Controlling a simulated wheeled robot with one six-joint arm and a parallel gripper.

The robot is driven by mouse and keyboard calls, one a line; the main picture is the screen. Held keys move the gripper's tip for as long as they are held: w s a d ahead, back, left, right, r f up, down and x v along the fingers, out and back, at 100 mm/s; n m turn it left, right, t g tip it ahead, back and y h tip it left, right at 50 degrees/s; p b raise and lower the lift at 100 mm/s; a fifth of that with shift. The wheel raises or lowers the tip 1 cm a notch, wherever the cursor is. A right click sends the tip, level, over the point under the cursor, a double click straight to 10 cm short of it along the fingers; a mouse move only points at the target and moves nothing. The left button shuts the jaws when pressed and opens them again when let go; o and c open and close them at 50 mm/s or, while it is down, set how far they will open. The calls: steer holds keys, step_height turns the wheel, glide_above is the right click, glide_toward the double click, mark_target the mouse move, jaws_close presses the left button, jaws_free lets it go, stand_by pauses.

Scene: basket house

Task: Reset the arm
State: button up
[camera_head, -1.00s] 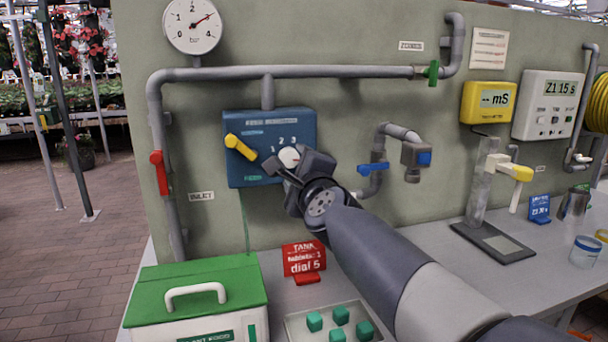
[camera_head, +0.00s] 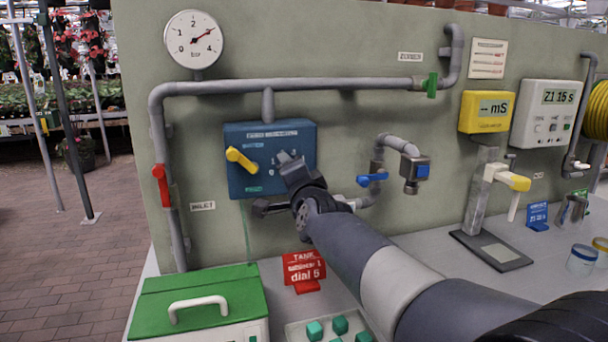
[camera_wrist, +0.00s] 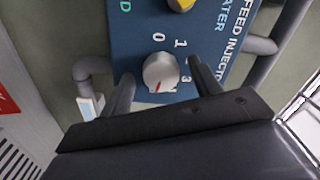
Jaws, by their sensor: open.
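My gripper (camera_head: 272,182) is open in front of the blue feed-injector box (camera_head: 236,184). In the head view one finger reaches up across the box's right part and the other sits at its lower edge. A red mark shows on the dial's lower part, by the numbers; the number there is partly hidden. In the head view the gripper mostly hides the dial. My arm reaches in from the lower right.
A yellow lever (camera_head: 240,160) is on the box's left. A blue-handled tap (camera_head: 372,179) is close to the right of my gripper. Below are a red sign (camera_head: 304,268), a green-lidded box (camera_head: 200,290) and a tray of green cubes (camera_head: 298,328). Pipes run above.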

steer(key=shift+d+n+p, duration=0.1)
steer(key=shift+n+p, duration=5.2)
steer(key=shift+p, duration=1.05)
steer(key=shift+f, duration=0.1)
